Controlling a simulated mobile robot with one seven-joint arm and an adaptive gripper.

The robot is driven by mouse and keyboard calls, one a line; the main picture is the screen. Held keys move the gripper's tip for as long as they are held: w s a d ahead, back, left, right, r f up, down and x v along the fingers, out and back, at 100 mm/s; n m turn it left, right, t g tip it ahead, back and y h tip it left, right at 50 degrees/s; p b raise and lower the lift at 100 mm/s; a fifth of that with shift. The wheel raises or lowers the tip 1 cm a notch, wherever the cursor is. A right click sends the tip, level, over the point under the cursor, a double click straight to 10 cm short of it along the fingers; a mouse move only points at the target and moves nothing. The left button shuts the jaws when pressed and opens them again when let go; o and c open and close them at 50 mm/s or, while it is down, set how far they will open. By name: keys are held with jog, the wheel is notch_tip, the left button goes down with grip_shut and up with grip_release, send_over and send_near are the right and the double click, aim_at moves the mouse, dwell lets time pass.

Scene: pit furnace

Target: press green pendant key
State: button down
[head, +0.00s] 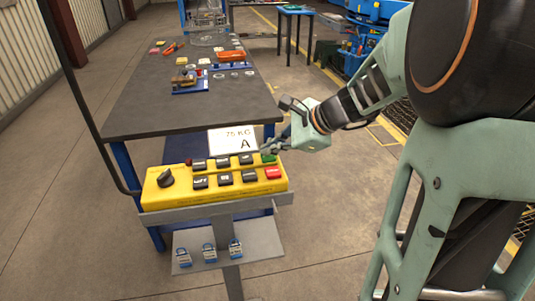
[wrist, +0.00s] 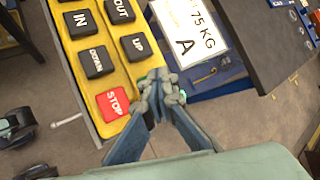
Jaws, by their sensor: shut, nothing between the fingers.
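The yellow pendant box (head: 215,192) lies on a grey stand, with rows of black keys and a red STOP key (head: 273,172) at its right end. The green key (head: 269,158) is at the far right corner, just behind the red key. My gripper (head: 270,148) is shut and empty, with its fingertips at the green key. In the wrist view the fingertips (wrist: 158,90) cover most of that corner, and only slivers of green show around them. I cannot tell whether the tips touch the key or whether it is pressed down. The STOP key (wrist: 112,103) is beside the fingers.
A white card (head: 232,141) marked 75 KG A stands behind the pendant. A dark-topped workbench (head: 150,115) with tools lies beyond. Several padlocks (head: 209,252) sit on the stand's lower shelf. A black cable rises at the pendant's left.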

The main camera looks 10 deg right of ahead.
aim_at(270, 157)
jog(key=shift+r+p, duration=0.75)
jog(key=shift+r, duration=0.1)
notch_tip(270, 157, up, 5)
jog(key=p, duration=0.4)
jog(key=shift+r, duration=0.1)
dwell(0.4)
